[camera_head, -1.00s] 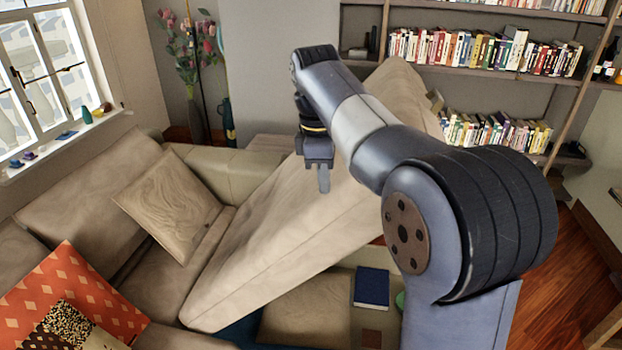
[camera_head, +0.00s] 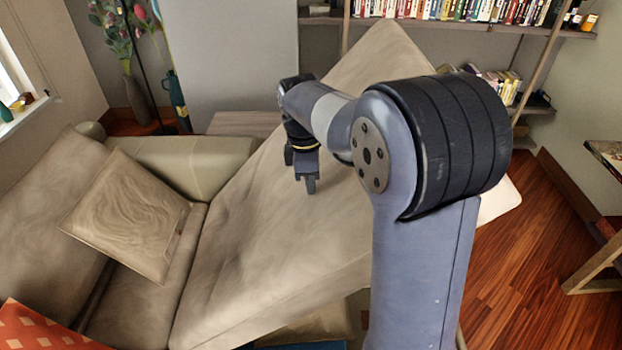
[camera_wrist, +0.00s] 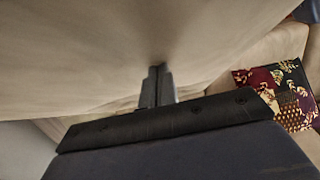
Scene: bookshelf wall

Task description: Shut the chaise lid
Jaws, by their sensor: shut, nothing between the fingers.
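The chaise lid (camera_head: 255,235) is a large beige cushion panel, tilted up with its far right end raised. Its low end lies toward the lower left, beside the sofa seat. Part of the storage space (camera_head: 310,328) shows under its near edge. My gripper (camera_head: 311,190) is shut and points down at the lid's upper face, near its middle. In the wrist view the closed fingers (camera_wrist: 158,72) reach the beige lid surface (camera_wrist: 90,55) and appear to touch it. My arm hides part of the lid's right side.
A beige pillow (camera_head: 125,215) leans on the sofa at left, and an orange patterned pillow (camera_head: 35,332) is at lower left. A bookshelf (camera_head: 480,42) stands behind. A wooden table (camera_head: 600,250) is at right, with bare floor (camera_head: 520,265) before it. A patterned cushion shows in the wrist view (camera_wrist: 285,95).

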